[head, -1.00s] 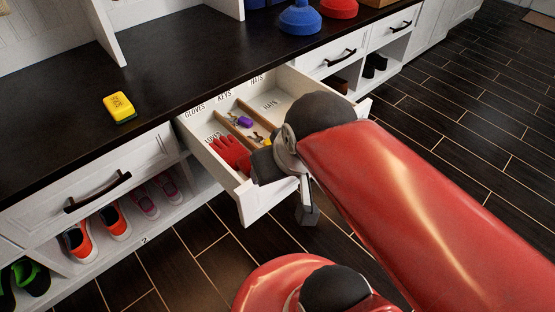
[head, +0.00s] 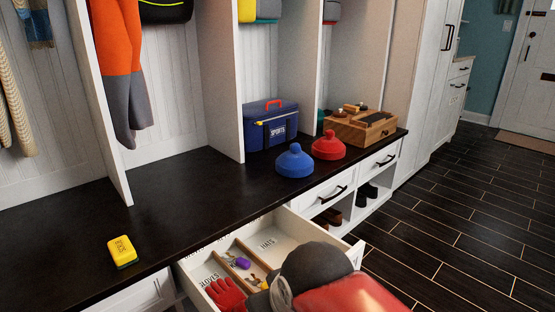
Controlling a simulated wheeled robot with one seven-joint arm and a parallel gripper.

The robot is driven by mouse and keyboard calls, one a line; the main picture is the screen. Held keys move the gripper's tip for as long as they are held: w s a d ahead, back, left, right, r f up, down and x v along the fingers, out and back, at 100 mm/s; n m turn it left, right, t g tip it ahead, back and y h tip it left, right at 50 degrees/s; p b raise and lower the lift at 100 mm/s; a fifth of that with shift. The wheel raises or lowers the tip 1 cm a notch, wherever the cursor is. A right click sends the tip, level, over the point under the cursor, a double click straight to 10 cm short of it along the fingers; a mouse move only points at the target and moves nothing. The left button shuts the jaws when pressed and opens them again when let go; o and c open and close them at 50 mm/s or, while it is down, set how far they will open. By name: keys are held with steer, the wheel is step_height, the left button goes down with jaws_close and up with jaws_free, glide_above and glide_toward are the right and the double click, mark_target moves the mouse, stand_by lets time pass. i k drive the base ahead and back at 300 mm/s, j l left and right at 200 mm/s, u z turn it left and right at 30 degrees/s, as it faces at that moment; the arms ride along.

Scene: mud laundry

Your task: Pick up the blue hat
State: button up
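The blue hat (head: 295,161) sits on the dark bench top, right of centre in the head view. It is dome-shaped with a small pompom on top. A red hat (head: 328,146) of the same shape sits just right of it and a little behind. My red arm with its dark joint shows at the bottom, over the front of the open drawer. My gripper is out of the picture below, so its fingers are hidden.
The open drawer (head: 296,231) juts out below the hats, with a red glove (head: 226,294) and keys in it. A yellow sponge-like block (head: 122,252) lies at left. Bench space left of the blue hat is clear.

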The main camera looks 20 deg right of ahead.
mark_target(294, 163)
steer(key=i+l, duration=0.15)
steer(key=l, duration=0.25)
steer(key=i+l, duration=0.15)
steer(key=l, duration=0.3)
steer(key=i+l, duration=0.15)
steer(key=l, duration=0.25)
steer(key=i+l, duration=0.15)
steer(key=l, duration=0.3)
steer(key=i+l+u, duration=0.1)
steer(key=l, duration=0.3)
steer(key=i+l, duration=0.15)
steer(key=l, duration=0.25)
steer(key=i+l, duration=0.15)
steer(key=l, duration=0.3)
steer(key=i+l, duration=0.15)
steer(key=l, duration=0.3)
steer(key=i+l, duration=0.3)
steer(key=i, duration=0.15)
